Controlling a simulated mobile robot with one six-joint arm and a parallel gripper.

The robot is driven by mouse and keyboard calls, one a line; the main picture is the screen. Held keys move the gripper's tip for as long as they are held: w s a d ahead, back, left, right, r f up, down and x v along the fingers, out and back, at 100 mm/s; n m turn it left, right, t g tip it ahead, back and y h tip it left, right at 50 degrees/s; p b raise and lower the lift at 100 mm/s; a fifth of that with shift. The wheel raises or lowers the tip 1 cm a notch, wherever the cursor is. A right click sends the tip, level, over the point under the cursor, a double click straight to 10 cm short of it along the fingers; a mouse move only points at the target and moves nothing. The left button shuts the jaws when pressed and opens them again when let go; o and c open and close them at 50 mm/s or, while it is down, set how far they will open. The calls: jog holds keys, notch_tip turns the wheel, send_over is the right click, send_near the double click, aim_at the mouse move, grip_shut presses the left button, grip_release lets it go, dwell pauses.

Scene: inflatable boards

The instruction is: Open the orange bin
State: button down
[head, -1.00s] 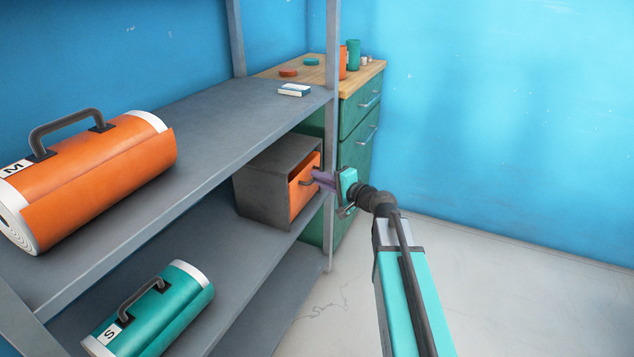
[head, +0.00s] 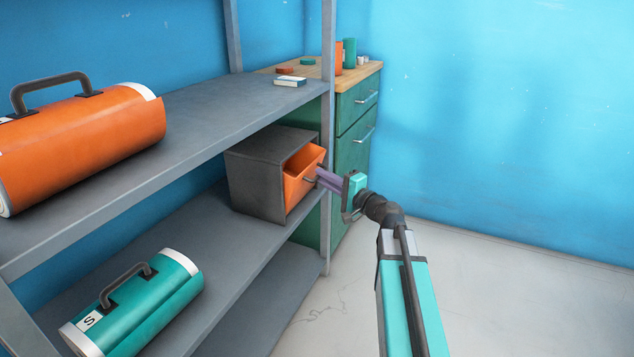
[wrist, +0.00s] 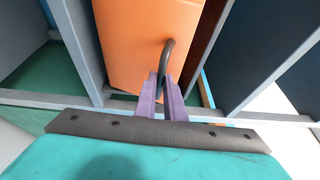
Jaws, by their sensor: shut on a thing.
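The orange bin (head: 302,174) sits in a dark grey housing (head: 256,181) on the middle shelf. Its front is tilted out at the top, leaving a gap into the housing. My gripper (head: 321,179) is at the bin's front, with its purple fingers shut on the dark handle. In the wrist view, the curved black handle (wrist: 168,58) stands out from the orange front (wrist: 135,45), and its end is between my fingertips (wrist: 165,85). The inside of the bin is mostly hidden in the head view.
The grey shelf post (head: 328,130) stands close beside my gripper. An orange roll (head: 85,135) lies on the upper shelf and a teal roll (head: 140,305) on a lower one. A green cabinet (head: 352,150) stands behind. The floor at right is clear.

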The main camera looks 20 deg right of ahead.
jog(key=shift+s+d+f+b, duration=0.4)
jog(key=shift+f+b, duration=0.15)
jog(key=shift+f, duration=0.25)
jog(key=shift+s+d+f+b, duration=0.25)
jog(key=shift+s+f+b, duration=0.2)
jog(key=shift+f, duration=0.3)
jog(key=shift+s+d+f+b, duration=0.35)
jog(key=shift+f+b, duration=0.25)
jog(key=shift+f, duration=0.2)
jog(key=c, duration=1.8)
grip_release()
jog(key=shift+w+f, duration=0.1)
jog(key=shift+f, duration=0.05)
jog(key=shift+c, duration=0.2)
jog(key=shift+d+r, duration=0.1)
jog(key=shift+r, duration=0.1)
jog(key=p+v, duration=0.5)
jog(key=v, duration=0.6)
jog(key=shift+s, duration=0.2)
